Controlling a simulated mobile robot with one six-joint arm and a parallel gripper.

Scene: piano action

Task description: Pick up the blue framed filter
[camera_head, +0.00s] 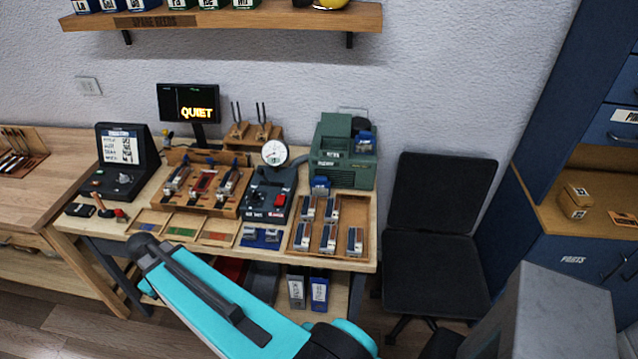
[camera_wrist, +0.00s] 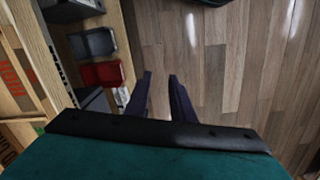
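I cannot tell for sure which thing is the blue framed filter. A blue upright piece with a white label (camera_head: 319,292) stands under the bench, next to a similar grey one (camera_head: 296,290). A small blue piece (camera_head: 365,141) also shows on the green machine (camera_head: 342,165), and another (camera_head: 320,183) sits at its foot. My gripper (camera_wrist: 160,76) shows in the wrist view as two dark fingers, apart, with only floor between them. It is open and empty. In the head view my teal arm crosses in front of the bench, and the gripper itself is hidden.
The bench (camera_head: 200,250) carries trays, a gauge (camera_head: 275,152), a screen and controls. A black chair (camera_head: 437,230) stands to its right. In the wrist view a red bin (camera_wrist: 102,74) and grey bins lie to the left of the fingers. Wooden floor (camera_wrist: 235,70) is clear to the right.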

